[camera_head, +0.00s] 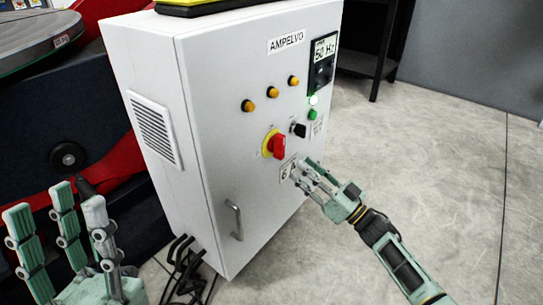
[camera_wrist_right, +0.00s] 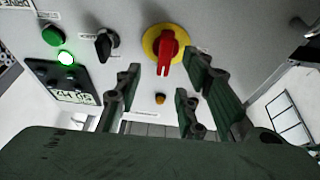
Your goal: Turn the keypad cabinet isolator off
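The isolator is a red rotary handle (camera_head: 279,147) on a yellow disc, on the front of a light grey cabinet (camera_head: 190,80) labelled AMPELVO. The handle stands roughly upright in the head view. In the wrist view the red handle (camera_wrist_right: 167,52) shows ahead, between and beyond the fingers. My right gripper (camera_head: 304,172) is open just below and right of the handle, near the cabinet front; it also shows open and empty in the wrist view (camera_wrist_right: 165,88). Whether any finger touches the cabinet is unclear. My left gripper (camera_head: 62,212) is open and empty at the lower left.
A display and keypad unit (camera_head: 322,62) reading 50 Hz is at the upper right of the cabinet. A door handle (camera_head: 234,219) is lower. Floor at right is clear.

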